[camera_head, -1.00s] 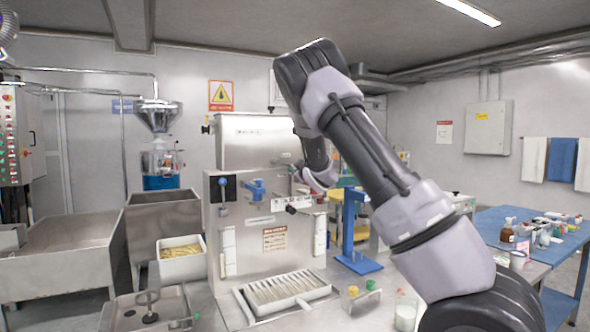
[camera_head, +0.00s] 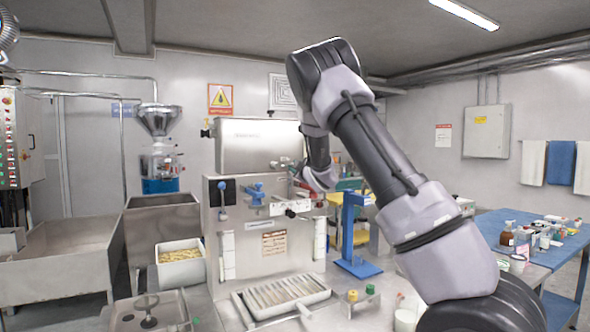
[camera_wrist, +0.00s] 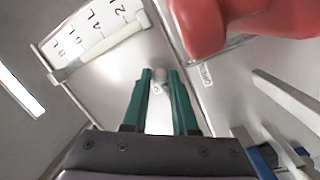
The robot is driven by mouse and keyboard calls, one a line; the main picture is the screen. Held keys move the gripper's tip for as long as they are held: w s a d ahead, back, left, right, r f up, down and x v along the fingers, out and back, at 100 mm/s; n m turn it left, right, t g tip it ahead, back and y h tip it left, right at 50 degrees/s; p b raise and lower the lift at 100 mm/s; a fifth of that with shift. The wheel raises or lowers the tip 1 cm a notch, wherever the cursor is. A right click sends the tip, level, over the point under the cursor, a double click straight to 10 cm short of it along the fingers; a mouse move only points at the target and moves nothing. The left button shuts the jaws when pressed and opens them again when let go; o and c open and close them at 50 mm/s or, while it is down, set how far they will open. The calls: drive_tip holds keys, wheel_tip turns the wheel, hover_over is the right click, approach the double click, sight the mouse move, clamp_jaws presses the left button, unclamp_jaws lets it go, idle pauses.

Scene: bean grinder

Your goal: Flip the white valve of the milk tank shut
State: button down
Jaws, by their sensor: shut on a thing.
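The milk tank (camera_head: 248,146) is the steel box on top of the steel machine in the head view. In the wrist view its face fills the middle, with a marked sight gauge (camera_wrist: 92,52) at the upper left. My gripper (camera_wrist: 161,76) points at this face with its green fingers close together. A small pale piece of the white valve (camera_wrist: 160,77) shows between the fingertips. The fingers hide most of it, so its exact angle is unclear. In the head view my arm's end reaches the machine's right side, and the fingers and valve cannot be made out.
A large red part (camera_wrist: 215,22) is close to the right of my fingers in the wrist view, with a small label (camera_wrist: 207,75) below it. A blue stand (camera_head: 350,235) stands right of the machine.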

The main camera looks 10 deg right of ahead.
drive_tip(key=shift+r, duration=0.2)
drive_tip(key=c, duration=0.7)
unclamp_jaws()
drive_tip(key=shift+s+f, duration=0.1)
drive_tip(key=s, duration=0.3)
drive_tip(key=s+d, duration=0.1)
drive_tip(key=s, duration=0.6)
drive_tip(key=shift+s+d+f, duration=0.2)
drive_tip(key=shift+s+d, duration=0.05)
drive_tip(key=shift+d, duration=0.15)
